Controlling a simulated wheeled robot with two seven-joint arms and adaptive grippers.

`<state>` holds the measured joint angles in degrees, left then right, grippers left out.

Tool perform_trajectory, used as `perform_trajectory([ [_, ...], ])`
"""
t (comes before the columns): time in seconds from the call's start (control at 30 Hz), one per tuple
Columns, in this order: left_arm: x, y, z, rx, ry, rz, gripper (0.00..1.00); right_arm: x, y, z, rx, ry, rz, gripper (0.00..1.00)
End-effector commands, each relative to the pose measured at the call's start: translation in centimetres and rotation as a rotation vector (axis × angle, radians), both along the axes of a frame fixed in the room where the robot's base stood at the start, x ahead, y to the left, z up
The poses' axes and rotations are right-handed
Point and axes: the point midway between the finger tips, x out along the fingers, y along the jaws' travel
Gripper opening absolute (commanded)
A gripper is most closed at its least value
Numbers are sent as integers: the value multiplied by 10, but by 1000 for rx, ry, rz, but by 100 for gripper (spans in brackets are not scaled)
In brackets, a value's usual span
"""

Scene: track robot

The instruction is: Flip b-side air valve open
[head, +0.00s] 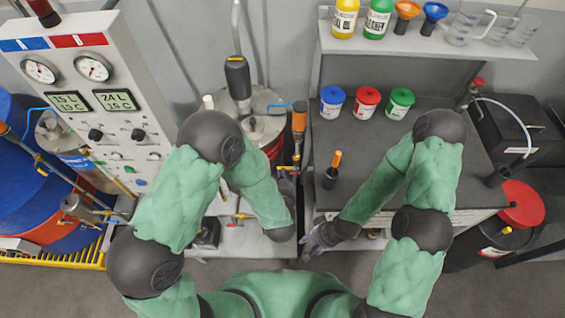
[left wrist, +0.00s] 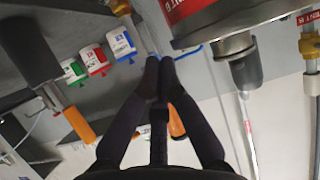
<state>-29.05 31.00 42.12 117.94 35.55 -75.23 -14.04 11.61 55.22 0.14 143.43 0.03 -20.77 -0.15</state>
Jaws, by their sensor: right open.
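In the head view a brass pipe with an orange top (head: 299,117) stands beside the red drum (head: 272,148). In the left wrist view a brass fitting and pale pipe (left wrist: 123,8) lie just beyond my left fingertips. I cannot tell which fitting is the b-side air valve. My left gripper (left wrist: 159,66) has its dark fingers drawn together at the tips; nothing clear shows between them. In the head view it is near the pipe (head: 286,184), partly hidden by my forearm. My right gripper (head: 316,243) is open and empty near the counter's front edge.
The gauge panel (head: 75,62) stands at the left, by the blue drum (head: 25,190). Blue, red and green tubs (head: 366,101) stand on the grey counter. An orange-handled tool (head: 336,159) is near the counter's left side. A red-lidded drum (head: 520,204) is at right.

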Motion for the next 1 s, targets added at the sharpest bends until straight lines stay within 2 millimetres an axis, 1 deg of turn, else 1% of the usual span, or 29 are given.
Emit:
perform_trajectory([
  [0.23, 0, 0, -1, 0, 2, 0, 0, 0, 0, -1, 0, 1, 0, 47],
  [0.37, 7, 0, -4, -1, 2, 2, 0, 0, 0, -1, 0, 0, 0, 47],
  [0.47, 17, 1, -10, 0, 3, 2, 0, 0, 0, -2, 0, 0, 0, 47],
  [0.57, 33, 1, -18, -1, 3, 3, 0, 0, 0, -4, 0, 0, 0, 47],
  [0.9, 90, 0, -45, -1, 4, 3, 0, 0, 0, -7, 0, 0, 0, 47],
  [0.93, 93, 0, -48, -1, 4, 2, 0, 0, 0, -8, 0, 0, 0, 47],
  [1.0, 88, -1, -60, 1, 6, -2, 0, 0, 0, -9, 0, 0, 0, 47],
])
